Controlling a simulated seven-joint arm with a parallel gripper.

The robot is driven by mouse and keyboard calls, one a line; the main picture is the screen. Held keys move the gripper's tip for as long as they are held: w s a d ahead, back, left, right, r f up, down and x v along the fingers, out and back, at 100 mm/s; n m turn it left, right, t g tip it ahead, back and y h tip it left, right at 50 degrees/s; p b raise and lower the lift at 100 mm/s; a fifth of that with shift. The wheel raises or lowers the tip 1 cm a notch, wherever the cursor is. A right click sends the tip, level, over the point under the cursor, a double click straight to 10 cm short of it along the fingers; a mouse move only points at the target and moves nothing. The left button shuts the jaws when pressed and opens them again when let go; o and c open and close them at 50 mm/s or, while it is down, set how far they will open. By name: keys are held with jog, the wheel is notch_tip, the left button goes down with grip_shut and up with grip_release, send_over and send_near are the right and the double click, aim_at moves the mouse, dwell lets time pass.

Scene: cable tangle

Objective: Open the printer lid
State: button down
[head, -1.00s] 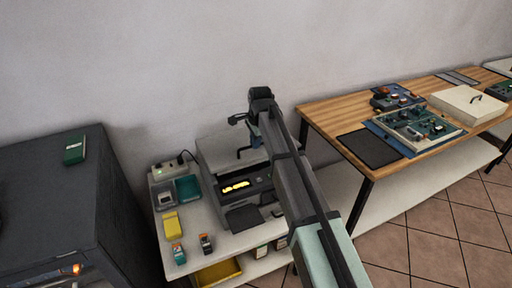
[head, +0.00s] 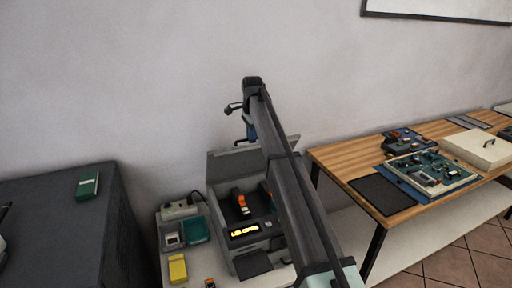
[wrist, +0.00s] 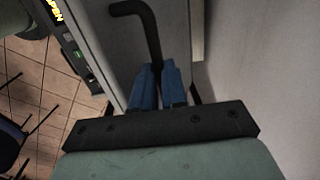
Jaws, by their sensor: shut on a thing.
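The printer (head: 236,243) stands on the low white table with its grey lid (head: 228,165) tilted up. An interior with dark and orange parts shows below the lid. My gripper (head: 250,136) is at the lid's upper edge. In the wrist view its blue fingers (wrist: 158,88) are shut on the black bent handle (wrist: 150,30), which stands out from the lid's pale face (wrist: 112,50). The arm covers the right side of the printer and lid in the head view.
A dark cabinet (head: 55,230) with a green box (head: 88,183) stands at left. Beside the printer lie a teal tray (head: 197,230) and a yellow item (head: 178,268). A wooden bench (head: 340,160) with circuit boards stands at right. The wall is close behind.

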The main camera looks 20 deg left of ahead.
jog(key=w+a+g+h, duration=0.2)
jog(key=w+a, duration=0.2)
jog(key=shift+w+a+r, duration=0.15)
jog(key=shift+w+a, duration=0.05)
jog(key=shift+a, duration=0.05)
dwell(0.3)
jog(key=c, duration=1.4)
grip_release()
jog(key=shift+c, duration=0.2)
jog(key=shift+o, duration=1.4)
jog(key=shift+r, duration=0.15)
